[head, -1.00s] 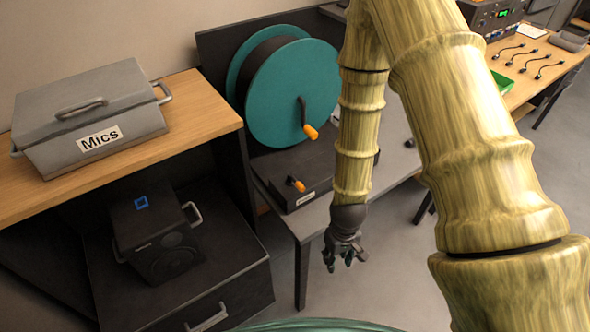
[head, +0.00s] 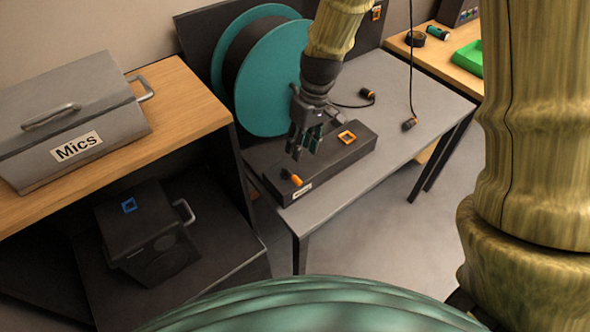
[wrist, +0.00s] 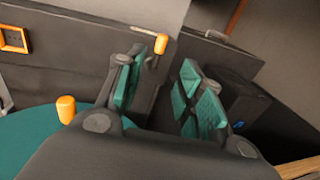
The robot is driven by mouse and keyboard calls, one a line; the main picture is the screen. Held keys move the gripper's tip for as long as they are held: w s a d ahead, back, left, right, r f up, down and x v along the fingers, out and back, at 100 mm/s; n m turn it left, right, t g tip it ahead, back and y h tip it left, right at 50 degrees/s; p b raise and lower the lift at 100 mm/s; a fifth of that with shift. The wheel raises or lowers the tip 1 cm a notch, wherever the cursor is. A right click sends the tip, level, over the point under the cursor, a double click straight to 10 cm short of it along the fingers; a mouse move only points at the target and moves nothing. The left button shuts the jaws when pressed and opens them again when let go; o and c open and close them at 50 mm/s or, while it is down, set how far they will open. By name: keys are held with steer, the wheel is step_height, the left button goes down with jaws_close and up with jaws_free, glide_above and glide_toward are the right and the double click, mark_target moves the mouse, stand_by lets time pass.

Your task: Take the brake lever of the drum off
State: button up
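The teal cable drum (head: 270,85) stands on edge at the back of the grey table. The black base box in front of it (head: 335,160) carries the brake lever (head: 292,178), a short dark stem with an orange knob, at its left end. My gripper (head: 304,148) is above the box, just above and right of the lever, and apart from it. In the wrist view the fingers (wrist: 160,97) are spread and empty; the lever (wrist: 160,46) shows beyond them, close to the left finger. The drum's orange crank knob (wrist: 66,109) shows at left; in the head view my gripper hides it.
An orange square frame (head: 347,137) sits on the box's right end. Cables with orange-tipped plugs (head: 367,94) lie or hang at right. A Mics case (head: 75,125) stands on the wooden shelf at left.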

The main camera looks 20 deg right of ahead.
mark_target(296, 177)
steer(key=shift+s+a+f+p, duration=0.15)
steer(key=shift+a+f+p, duration=0.2)
steer(key=shift+f, duration=1.35)
steer(key=shift+s+a+f+p, duration=0.15)
steer(key=shift+f+p, duration=0.35)
steer(key=shift+f, duration=1.15)
steer(key=shift+s+a+f+p, duration=0.1)
steer(key=shift+a+f+p, duration=0.3)
steer(key=shift+f, duration=1.3)
jaws_close()
